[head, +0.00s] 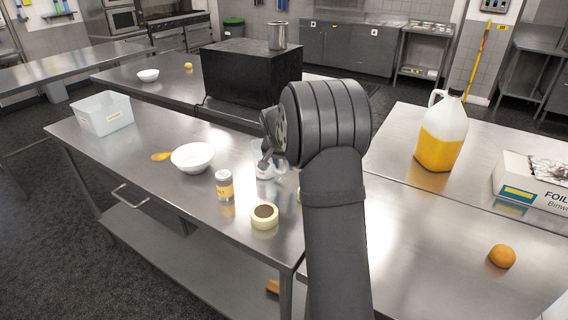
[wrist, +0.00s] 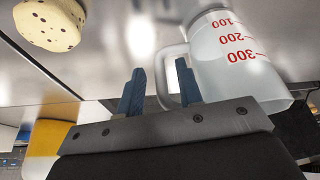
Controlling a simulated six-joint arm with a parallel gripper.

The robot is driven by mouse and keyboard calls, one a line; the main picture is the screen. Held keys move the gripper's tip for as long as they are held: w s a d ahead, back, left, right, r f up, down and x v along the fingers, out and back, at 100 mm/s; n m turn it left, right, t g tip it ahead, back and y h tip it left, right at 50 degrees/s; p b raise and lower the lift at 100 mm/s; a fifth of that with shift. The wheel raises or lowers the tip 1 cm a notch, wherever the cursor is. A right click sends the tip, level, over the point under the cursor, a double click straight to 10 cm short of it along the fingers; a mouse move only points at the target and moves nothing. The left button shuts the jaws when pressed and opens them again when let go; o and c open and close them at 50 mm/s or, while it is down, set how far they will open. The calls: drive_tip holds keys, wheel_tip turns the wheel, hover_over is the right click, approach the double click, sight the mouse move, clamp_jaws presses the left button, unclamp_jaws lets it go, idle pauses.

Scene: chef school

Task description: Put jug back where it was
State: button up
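A clear measuring jug (wrist: 238,62) with red numbers fills the upper right of the wrist view, which looks upside down. In the head view the jug (head: 266,172) stands on the near-left steel table, partly hidden by my arm. In the wrist view my gripper (wrist: 160,85) is open, its two blue fingers apart. The jug's pale handle shows between and behind the fingertips, with the right finger overlapping it. I cannot tell whether either finger touches it. In the head view my gripper (head: 266,148) is mostly hidden behind my wrist, at the jug.
A large bottle of orange liquid (head: 441,138) stands on the right table. A black box (head: 236,75) stands behind. A plastic tub (head: 104,113) is far left.

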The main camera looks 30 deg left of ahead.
drive_tip(key=shift+r, duration=0.1)
drive_tip(key=v, duration=1.2)
